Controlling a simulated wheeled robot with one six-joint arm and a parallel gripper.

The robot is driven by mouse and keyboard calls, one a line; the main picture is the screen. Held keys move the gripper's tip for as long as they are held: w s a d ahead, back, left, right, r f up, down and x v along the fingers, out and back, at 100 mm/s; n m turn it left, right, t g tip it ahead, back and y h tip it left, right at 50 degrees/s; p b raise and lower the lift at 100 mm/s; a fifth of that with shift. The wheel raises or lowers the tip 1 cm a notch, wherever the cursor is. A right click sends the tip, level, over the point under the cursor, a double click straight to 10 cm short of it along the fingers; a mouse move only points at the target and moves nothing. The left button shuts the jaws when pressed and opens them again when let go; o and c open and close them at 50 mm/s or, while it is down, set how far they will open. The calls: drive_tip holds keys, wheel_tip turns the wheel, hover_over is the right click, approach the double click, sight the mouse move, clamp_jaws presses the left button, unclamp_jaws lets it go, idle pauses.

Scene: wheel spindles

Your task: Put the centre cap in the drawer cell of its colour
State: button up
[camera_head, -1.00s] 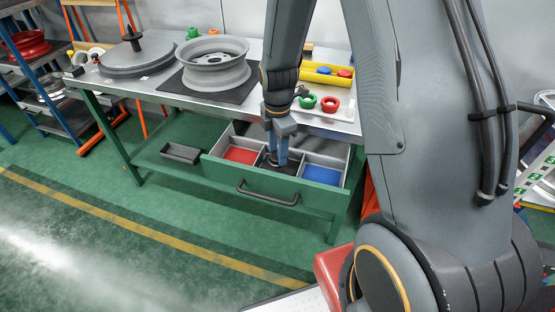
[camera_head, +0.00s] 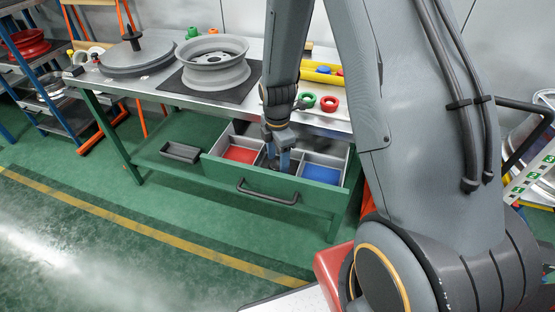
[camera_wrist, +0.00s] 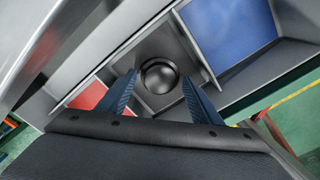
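The centre cap (camera_wrist: 160,76) is dark, round and domed. In the wrist view it lies in the drawer's middle cell, whose floor looks dark grey. My gripper (camera_wrist: 160,77) reaches down into this cell, its two blue fingers spread on either side of the cap. A narrow gap shows between the cap and each finger, so the gripper looks open. In the head view my gripper (camera_head: 278,164) is inside the open drawer (camera_head: 240,184), and the cap is not clear there. The red cell (camera_head: 240,154) lies left of the middle cell, the blue cell (camera_head: 321,174) right.
Dividers (camera_wrist: 197,42) stand close to the fingers. A small dark bin (camera_head: 181,152) sits left of the drawer.

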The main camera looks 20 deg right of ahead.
sight(277, 164)
wheel_tip(277, 164, up, 12)
drive_tip(key=b, duration=0.1)
drive_tip(key=s+r+m, duration=0.2)
drive_tip(key=s+m, duration=0.6)
drive_tip(key=m, duration=0.2)
drive_tip(key=s+r+m, duration=0.3)
drive_tip(key=s+m, duration=0.6)
drive_tip(key=shift+r+m, duration=0.3)
drive_tip(key=shift+m, duration=0.1)
drive_tip(key=shift+d, duration=0.1)
